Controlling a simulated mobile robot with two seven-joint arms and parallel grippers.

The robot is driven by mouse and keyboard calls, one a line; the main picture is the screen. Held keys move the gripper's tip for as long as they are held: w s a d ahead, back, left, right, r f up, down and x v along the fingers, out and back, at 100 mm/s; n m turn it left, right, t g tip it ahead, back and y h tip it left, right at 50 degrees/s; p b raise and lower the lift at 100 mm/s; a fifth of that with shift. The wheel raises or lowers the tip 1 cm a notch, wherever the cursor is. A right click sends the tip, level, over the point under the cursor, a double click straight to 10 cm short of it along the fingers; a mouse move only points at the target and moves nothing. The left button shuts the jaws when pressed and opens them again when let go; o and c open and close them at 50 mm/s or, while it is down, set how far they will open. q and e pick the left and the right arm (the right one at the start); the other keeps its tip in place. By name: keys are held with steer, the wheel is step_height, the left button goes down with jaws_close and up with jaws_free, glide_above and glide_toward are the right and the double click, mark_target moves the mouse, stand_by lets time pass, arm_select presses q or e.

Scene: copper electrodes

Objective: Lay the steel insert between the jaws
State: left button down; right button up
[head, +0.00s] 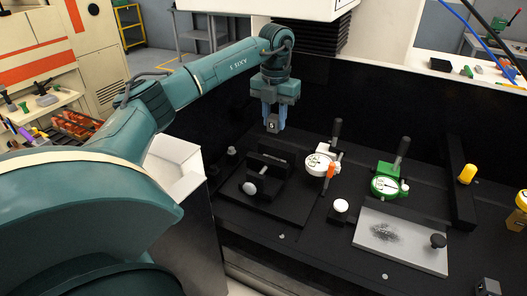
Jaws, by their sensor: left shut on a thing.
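My left gripper (274,119) points down above the black vise and is shut on a small dark grey block with a light mark (273,127), which looks to be the steel insert. The block hangs in the air, apart from the vise. The vise jaws (268,160) stand on a black plate below it, with a round grey knob (249,188) in front. The gap between the jaws is dark and hard to make out. My right gripper is not in view.
A white dial gauge (319,164) and a green dial gauge (386,186) stand right of the vise. A grey plate (402,240) with a dark smudge and a black knob lies in front. Yellow items (467,174) stand at right. A dark wall runs behind.

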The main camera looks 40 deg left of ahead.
mark_target(273, 149)
arm_select(q)
step_height(273, 149, down, 10)
steer(key=shift+r+p, duration=0.15)
steer(key=shift+p, duration=0.65)
steer(key=shift+f, duration=0.2)
steer(key=c, duration=1.1)
jaws_free()
step_height(273, 149, up, 12)
steer(key=shift+r+b, duration=0.2)
steer(key=shift+b, duration=0.9)
